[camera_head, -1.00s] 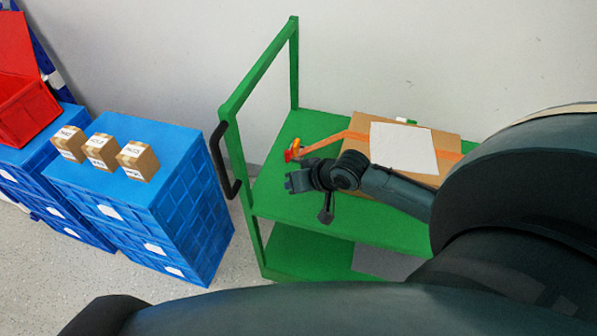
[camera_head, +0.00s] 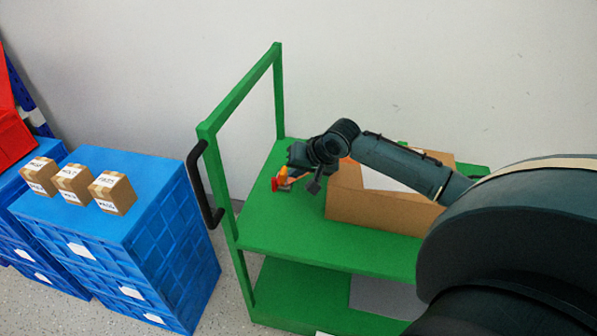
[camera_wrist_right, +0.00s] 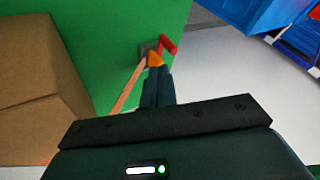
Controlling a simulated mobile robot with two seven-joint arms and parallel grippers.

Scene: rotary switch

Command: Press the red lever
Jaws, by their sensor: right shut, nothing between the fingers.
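The red lever (camera_head: 282,174) is on a small device on the green cart's upper shelf (camera_head: 285,231), left of the cardboard box. It also shows in the right wrist view (camera_wrist_right: 168,44), next to an orange part (camera_wrist_right: 155,59) and a grey base. My right gripper (camera_wrist_right: 157,75) is shut and empty. Its fingertips lie just in front of the orange part, close to the red lever; I cannot tell whether they touch. In the head view my right gripper (camera_head: 297,157) is above the device and partly hides it. My left gripper is not in view.
A cardboard box (camera_head: 375,212) with a white sheet stands on the shelf beneath my right arm. The cart's green frame and black handle (camera_head: 205,185) rise at left. Blue crates (camera_head: 150,250) bear several small boxes (camera_head: 112,192). The shelf's front left is clear.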

